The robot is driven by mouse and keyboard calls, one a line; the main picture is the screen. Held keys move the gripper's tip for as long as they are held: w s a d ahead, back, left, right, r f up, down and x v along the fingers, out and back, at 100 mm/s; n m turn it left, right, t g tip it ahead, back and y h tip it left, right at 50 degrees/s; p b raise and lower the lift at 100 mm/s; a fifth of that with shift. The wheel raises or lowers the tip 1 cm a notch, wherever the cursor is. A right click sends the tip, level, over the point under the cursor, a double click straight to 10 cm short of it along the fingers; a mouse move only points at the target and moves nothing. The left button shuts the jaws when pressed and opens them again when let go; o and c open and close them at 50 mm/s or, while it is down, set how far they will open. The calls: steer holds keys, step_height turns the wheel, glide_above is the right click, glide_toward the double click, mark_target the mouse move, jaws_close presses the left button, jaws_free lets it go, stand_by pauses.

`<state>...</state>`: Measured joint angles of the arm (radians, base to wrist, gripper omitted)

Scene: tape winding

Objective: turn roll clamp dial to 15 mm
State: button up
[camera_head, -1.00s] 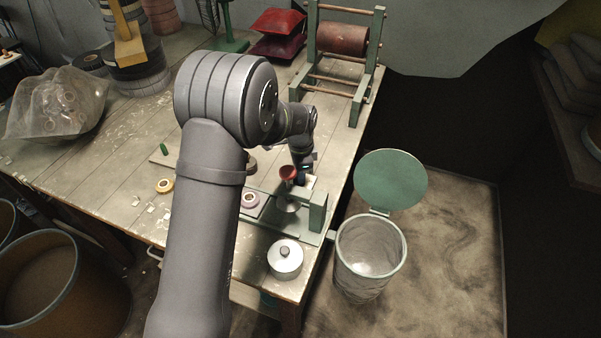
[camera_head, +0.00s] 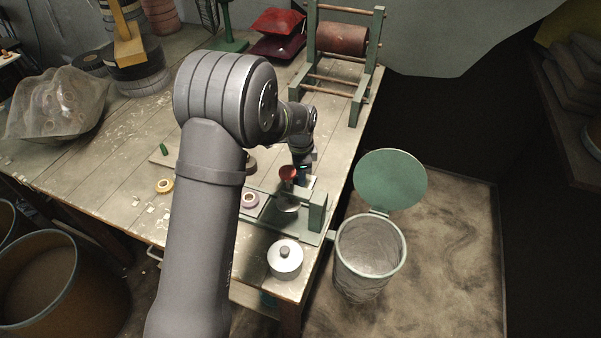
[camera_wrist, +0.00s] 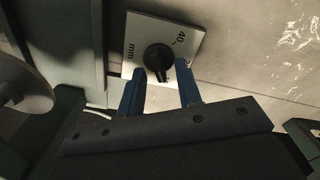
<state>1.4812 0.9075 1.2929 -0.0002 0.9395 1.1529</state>
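The dial is a black knob (camera_wrist: 158,60) on a pale square plate (camera_wrist: 190,35) marked "40" and "mm", in the upper middle of the wrist view. The knob's pointer direction is hard to read, and the other scale marks are not visible. My gripper (camera_wrist: 161,70) has two blue fingers, apart, one to each side of the knob's near end. I cannot tell whether they touch it. In the head view my gripper (camera_head: 303,174) is small and low over the green clamp frame (camera_head: 316,212), mostly covering the dial plate.
A red cup-like part (camera_head: 288,172) sits close left of the gripper. A bin (camera_head: 370,246) stands off the bench's right edge.

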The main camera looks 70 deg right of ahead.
steer(key=shift+r, duration=0.1)
step_height(320, 180, up, 17)
steer(key=shift+r, duration=0.15)
stand_by(0.4)
step_height(320, 180, down, 18)
steer(key=shift+r, duration=0.2)
stand_by(0.6)
